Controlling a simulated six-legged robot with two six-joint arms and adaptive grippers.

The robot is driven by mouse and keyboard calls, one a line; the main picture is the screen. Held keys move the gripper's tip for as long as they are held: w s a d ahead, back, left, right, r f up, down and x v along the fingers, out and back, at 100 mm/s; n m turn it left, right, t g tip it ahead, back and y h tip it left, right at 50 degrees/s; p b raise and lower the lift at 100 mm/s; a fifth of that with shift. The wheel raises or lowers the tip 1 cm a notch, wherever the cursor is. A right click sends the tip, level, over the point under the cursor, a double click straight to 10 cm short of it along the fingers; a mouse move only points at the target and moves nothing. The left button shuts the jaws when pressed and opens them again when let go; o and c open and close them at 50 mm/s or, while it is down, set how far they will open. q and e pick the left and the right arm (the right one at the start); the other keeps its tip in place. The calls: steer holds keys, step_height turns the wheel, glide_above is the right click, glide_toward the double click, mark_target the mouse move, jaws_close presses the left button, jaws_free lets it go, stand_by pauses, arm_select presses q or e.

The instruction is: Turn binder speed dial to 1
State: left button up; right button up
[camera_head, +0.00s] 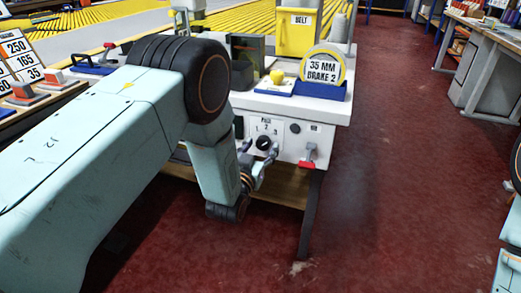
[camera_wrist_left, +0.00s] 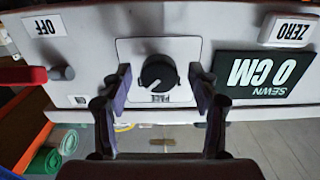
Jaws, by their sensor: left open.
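The speed dial (camera_head: 263,143) is a round black knob on a white plate on the binder's front panel; the plate bears printed numbers, with 2 and 3 legible. It also shows in the left wrist view (camera_wrist_left: 159,72), where the panel appears upside down. A small pale mark shows at its lower left there; which number it points to I cannot tell. My left gripper (camera_head: 257,153) is open in front of the dial. In the left wrist view its purple fingertips (camera_wrist_left: 161,82) stand one on each side of the knob, with gaps. My right gripper is out of view.
A red lever (camera_head: 307,163) sits on the panel right of the dial. In the left wrist view are an OFF label (camera_wrist_left: 44,26), a ZERO button (camera_wrist_left: 290,30) and a display (camera_wrist_left: 264,75) reading 0 CM. Red floor is clear at right.

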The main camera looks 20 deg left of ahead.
arm_select(q)
steer(key=c, duration=1.2)
steer(key=shift+o, duration=0.2)
steer(key=shift+n+p, duration=0.3)
steer(key=shift+n, duration=0.1)
steer(key=n+p, duration=0.1)
steer(key=n, duration=0.1)
steer(key=shift+s+n+p, duration=0.1)
steer(key=shift+n+p, duration=0.25)
steer(key=shift+n, duration=0.05)
steer(key=n+p, duration=0.2)
steer(key=n, duration=0.3)
steer(key=shift+d, duration=0.1)
steer(key=n+p, duration=0.2)
steer(key=n, duration=0.3)
steer(key=n+p, duration=0.1)
steer(key=n, duration=0.3)
steer(key=shift+n, duration=0.3)
